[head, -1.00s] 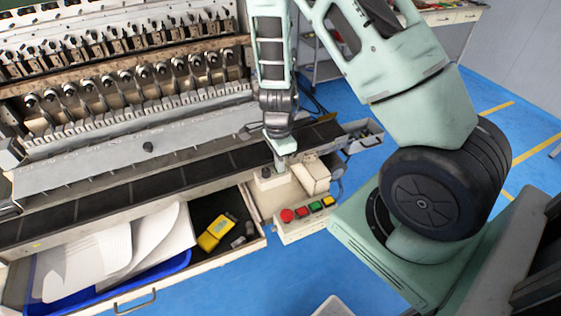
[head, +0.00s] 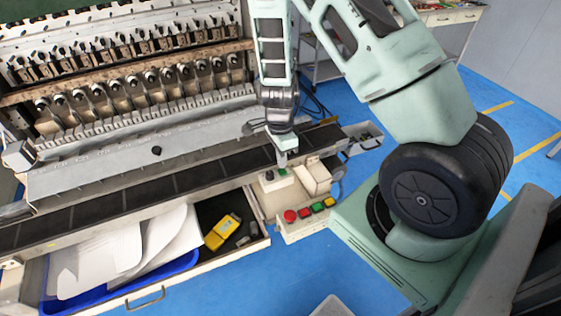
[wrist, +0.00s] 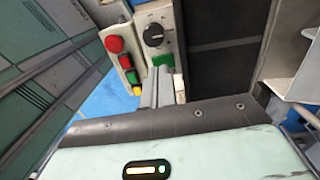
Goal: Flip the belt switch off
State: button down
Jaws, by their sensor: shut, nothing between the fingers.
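A small pale switch box (head: 270,186) stands at the right end of the dark belt (head: 140,191). On it are a black rotary knob (wrist: 154,35) with a pale mark and a green part (wrist: 163,60), which also shows in the head view (head: 282,172). I cannot tell which of these is the belt switch. My gripper (head: 282,161) points down just above the green part, its fingers shut and empty. In the wrist view the fingertips (wrist: 160,74) partly cover the box below the green part. Whether they touch it cannot be told.
A control box with a red button (head: 290,215) and several coloured buttons stands in front of the switch box. A cream block (head: 315,176) is close on the right. An open drawer (head: 262,246) with a yellow device (head: 222,232) lies to the left.

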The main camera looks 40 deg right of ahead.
aim_at(282, 171)
notch_tip(282, 171, up, 12)
jog(key=b, duration=0.1)
jog(key=shift+d+f, duration=0.15)
jog(key=shift+f, duration=0.05)
